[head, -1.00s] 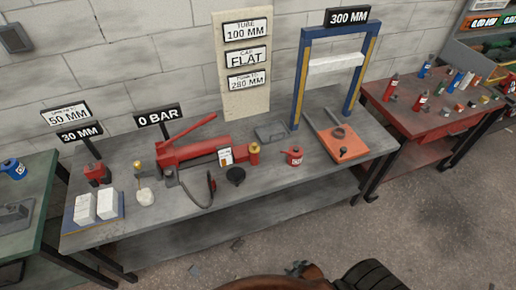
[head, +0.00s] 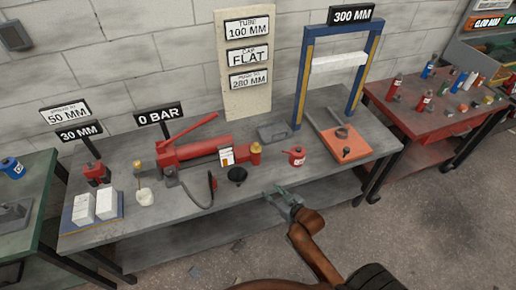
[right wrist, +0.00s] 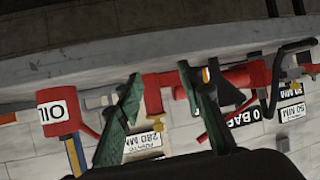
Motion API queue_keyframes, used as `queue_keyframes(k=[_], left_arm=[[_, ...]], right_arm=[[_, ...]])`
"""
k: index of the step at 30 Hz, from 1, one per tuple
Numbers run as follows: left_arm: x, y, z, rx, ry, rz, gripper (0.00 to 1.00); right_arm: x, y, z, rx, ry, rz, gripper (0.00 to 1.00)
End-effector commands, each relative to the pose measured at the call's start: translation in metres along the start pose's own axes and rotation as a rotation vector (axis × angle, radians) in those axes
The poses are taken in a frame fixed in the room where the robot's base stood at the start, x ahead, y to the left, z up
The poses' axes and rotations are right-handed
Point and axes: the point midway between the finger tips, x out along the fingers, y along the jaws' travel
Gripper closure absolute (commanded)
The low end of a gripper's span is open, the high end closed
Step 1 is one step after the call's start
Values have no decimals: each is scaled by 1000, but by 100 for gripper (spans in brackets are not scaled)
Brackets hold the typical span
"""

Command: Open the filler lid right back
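The red hand pump (head: 205,150) lies on the grey bench with its long handle slanting up. A brass-coloured cap (head: 255,148) sits at its right end; I cannot tell for sure which part is the filler lid. The pump's red body also shows upside down in the right wrist view (right wrist: 232,78). My right gripper (head: 274,190) is over the bench's front edge, apart from the pump and below and right of it. Its green fingers are spread and empty in the right wrist view (right wrist: 160,76). My left gripper is not in view.
A red oil can (head: 296,156) stands right of the pump, and it looms at the left in the right wrist view (right wrist: 58,110). A black funnel-like piece (head: 237,174) and a hose (head: 197,200) lie in front of the pump. A blue press frame (head: 300,80) stands at the right.

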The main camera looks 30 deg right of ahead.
Motion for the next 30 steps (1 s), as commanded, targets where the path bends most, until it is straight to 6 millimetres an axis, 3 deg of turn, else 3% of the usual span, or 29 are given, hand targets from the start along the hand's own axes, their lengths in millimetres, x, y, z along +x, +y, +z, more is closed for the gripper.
queue_keyframes(k=[6, 15, 20, 30], left_arm=[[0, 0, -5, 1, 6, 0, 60], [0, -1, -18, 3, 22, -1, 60], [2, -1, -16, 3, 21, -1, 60], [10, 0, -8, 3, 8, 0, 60]], right_arm=[[24, 17, -50, 14, 177, 2, 66], [41, 43, -117, 42, 421, 9, 66], [48, 48, -133, 48, 469, 10, 66], [94, 48, -155, 49, 467, 10, 66]])
